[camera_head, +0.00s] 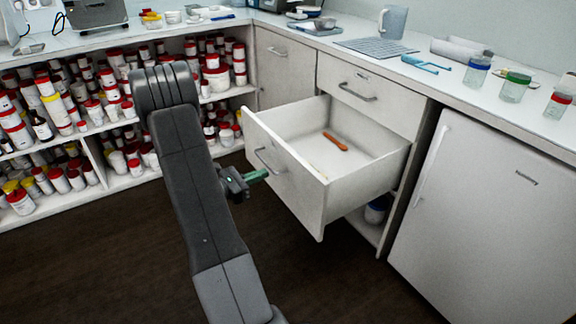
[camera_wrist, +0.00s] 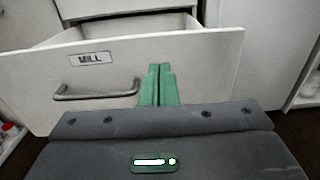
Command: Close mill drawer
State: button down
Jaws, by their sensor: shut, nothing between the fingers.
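The mill drawer (camera_head: 290,190) is pulled well out of the counter, below a shut upper drawer (camera_head: 368,98). In the wrist view its white front (camera_wrist: 205,62) bears a "MILL" label (camera_wrist: 90,58) and a grey bar handle (camera_wrist: 96,91). An orange-brown object (camera_head: 335,141) lies inside the drawer. My gripper (camera_head: 262,174) is shut and empty, its green fingers pointing at the drawer front. In the wrist view the fingers (camera_wrist: 158,84) overlap the front to the right of the handle. I cannot tell whether they touch it.
A white fridge-like unit (camera_head: 490,215) stands right of the drawer. Shelves of red-capped jars (camera_head: 70,110) fill the left. Dark floor is free before the drawer.

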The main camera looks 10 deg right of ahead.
aim_at(296, 161)
jog(key=b+x, duration=0.1)
jog(key=x, duration=0.8)
jog(key=shift+w+d, duration=0.1)
jog(key=shift+d, duration=0.2)
